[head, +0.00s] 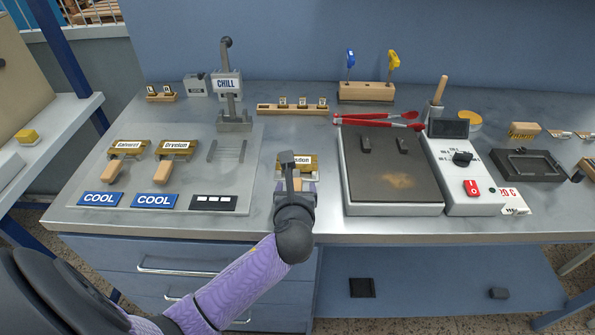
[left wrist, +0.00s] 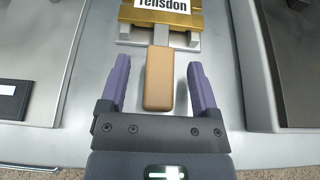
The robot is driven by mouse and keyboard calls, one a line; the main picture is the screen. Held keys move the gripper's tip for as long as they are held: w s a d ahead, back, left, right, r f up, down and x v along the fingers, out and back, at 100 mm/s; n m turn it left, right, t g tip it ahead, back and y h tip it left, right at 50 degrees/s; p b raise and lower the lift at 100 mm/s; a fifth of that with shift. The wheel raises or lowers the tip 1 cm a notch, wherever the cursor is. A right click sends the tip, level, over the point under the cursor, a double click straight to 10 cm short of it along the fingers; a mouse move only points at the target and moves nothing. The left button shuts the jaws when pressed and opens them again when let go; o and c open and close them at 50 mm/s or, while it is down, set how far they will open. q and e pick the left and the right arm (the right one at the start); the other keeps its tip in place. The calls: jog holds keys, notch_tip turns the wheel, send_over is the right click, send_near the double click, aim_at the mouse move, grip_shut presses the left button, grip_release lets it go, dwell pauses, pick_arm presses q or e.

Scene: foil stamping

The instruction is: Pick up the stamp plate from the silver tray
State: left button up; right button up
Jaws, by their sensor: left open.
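A brass stamp plate (head: 311,161) with a white label, partly cut off and ending in "lsdon", rests on a small silver support in the middle of the bench. In the left wrist view the brass plate (left wrist: 182,19) is at the top, and its tan wooden handle (left wrist: 159,75) points toward me. My left gripper (left wrist: 158,80) is open, with its purple fingers on either side of the handle and visible gaps on both sides. In the head view my left gripper (head: 296,187) covers part of the plate and handle. My right gripper is not in view.
Two similar plates (head: 129,145) (head: 176,146) sit on a grey slab (head: 200,187) at left, behind "COOL" signs. A "CHILL" lever press (head: 234,119) stands behind. A dark hot plate (head: 393,186) with red tongs (head: 378,122) and a control box (head: 463,182) is close at right.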

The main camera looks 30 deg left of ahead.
pick_arm(q)
jog(key=shift+w+a, duration=0.15)
grip_shut()
dwell(0.5)
